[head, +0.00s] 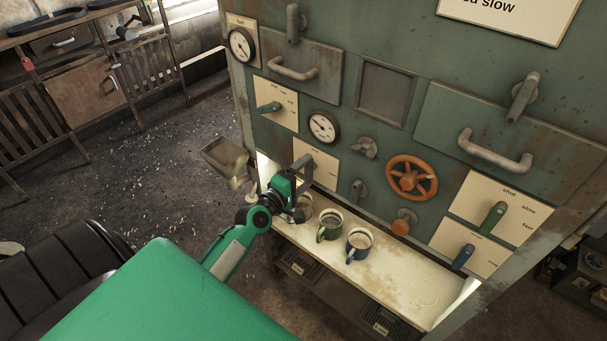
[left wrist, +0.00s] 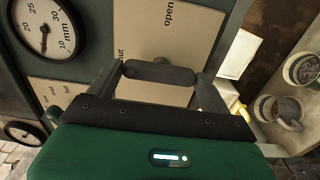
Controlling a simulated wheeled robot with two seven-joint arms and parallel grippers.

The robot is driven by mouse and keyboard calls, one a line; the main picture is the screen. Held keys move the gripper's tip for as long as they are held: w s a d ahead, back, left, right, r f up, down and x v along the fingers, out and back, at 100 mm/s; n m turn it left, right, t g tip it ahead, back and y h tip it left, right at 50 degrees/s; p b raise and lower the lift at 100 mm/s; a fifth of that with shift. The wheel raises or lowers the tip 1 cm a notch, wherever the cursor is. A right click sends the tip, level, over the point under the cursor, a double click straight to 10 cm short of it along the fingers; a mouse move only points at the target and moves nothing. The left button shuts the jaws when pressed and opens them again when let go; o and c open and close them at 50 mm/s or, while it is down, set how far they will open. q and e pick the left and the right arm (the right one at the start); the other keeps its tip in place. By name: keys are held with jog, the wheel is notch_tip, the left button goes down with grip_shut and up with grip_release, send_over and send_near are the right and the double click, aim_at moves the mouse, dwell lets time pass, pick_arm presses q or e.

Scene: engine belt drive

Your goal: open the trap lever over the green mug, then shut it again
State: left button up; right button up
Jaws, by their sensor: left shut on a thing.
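My left gripper (head: 301,168) is at a pale plate (head: 318,158) on the green machine front. In the left wrist view, its two fingers (left wrist: 160,76) are shut on a dark grey lever (left wrist: 158,72). The plate there (left wrist: 155,35) carries the word "open" at the top and part of "shut" at the left. Which word the lever points at is hard to tell. The green mug (head: 328,226) stands upright on the pale shelf, below and right of the gripper. My right gripper is not in view.
A blue mug (head: 359,244) stands right of the green one, and a greyish mug (head: 304,207) stands left, partly behind my gripper. An orange handwheel (head: 412,178) and an orange knob (head: 402,222) stick out at the right. A metal scoop (head: 224,157) juts out at the left. The shelf's right end (head: 425,291) is clear.

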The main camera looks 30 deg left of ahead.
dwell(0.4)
pick_arm(q)
jog(key=o, duration=0.9)
jog(key=shift+s, duration=0.1)
jog(key=shift+s+f, duration=0.1)
jog(key=shift+s, duration=0.15)
jog(key=s+a+b, duration=0.1)
jog(key=s+b, duration=0.3)
jog(key=s, duration=0.9)
jog(key=shift+b, duration=0.4)
jog(key=shift+a, duration=0.1)
